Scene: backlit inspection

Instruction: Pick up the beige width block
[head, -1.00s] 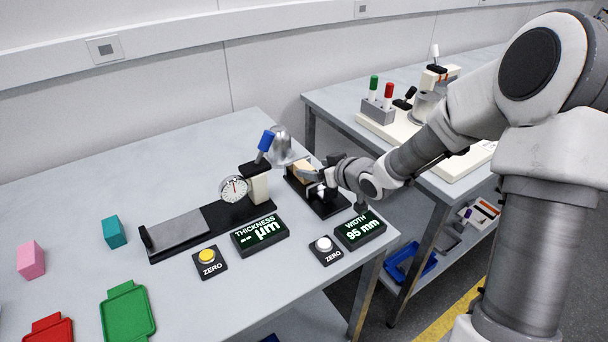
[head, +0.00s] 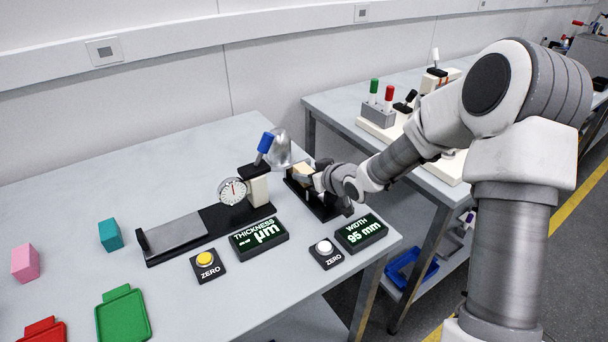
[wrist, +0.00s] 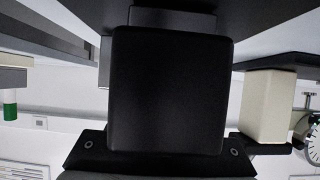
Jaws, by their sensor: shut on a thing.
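The beige width block (head: 303,170) sits at the black width gauge (head: 328,209), behind the width display, in the head view. Only a small part of it shows past my gripper. My gripper (head: 306,179) reaches in from the right, low over the gauge, and is shut on the block. The finger contact is too small to make out in the head view. In the wrist view a large black part fills the middle, and the block cannot be made out there.
The width display (head: 361,233) reads 95 mm. The thickness gauge with dial (head: 233,191), beige post (head: 258,187) and blue-handled lever (head: 265,143) stands close on the left.

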